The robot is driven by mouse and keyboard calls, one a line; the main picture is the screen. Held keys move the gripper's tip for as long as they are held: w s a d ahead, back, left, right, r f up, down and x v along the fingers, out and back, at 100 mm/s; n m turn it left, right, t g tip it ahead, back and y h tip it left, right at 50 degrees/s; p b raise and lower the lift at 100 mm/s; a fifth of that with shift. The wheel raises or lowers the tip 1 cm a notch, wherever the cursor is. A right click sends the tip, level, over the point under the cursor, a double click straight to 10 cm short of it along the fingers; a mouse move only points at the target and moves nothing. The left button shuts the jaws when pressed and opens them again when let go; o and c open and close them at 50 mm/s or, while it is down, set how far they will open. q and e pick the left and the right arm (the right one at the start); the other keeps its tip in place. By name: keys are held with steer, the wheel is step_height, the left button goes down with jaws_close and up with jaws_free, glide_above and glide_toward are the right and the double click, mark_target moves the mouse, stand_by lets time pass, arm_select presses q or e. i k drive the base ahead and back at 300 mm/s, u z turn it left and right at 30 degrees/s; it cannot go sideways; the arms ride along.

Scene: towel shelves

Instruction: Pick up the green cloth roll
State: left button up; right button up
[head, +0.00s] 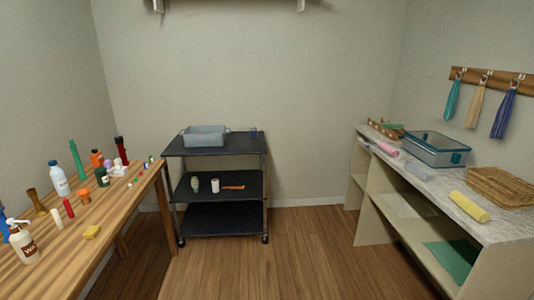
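On the right counter (438,182) lie a pink cloth roll (388,148), a pale grey roll (419,170) and a yellow cloth roll (470,206). A green item (395,126) lies at the far end of the counter, beside a brown item; it is too small to tell whether it is a roll. A flat green cloth (455,258) lies on the counter's lower shelf. No clearly recognisable green cloth roll shows. Neither gripper is in view.
A teal-rimmed bin (435,149) and a wicker basket (503,186) stand on the counter. Towels hang from a wall rack (494,80). A black cart (214,149) with a grey bin (204,136) stands at the back. A wooden table (112,224) holds bottles at left. The middle floor is clear.

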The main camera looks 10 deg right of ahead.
mark_target(385, 126)
steer(key=z, duration=0.15)
steer(key=i, duration=2.05)
steer(key=z, duration=1.45)
steer(key=i, duration=1.45)
steer(key=z, duration=0.9)
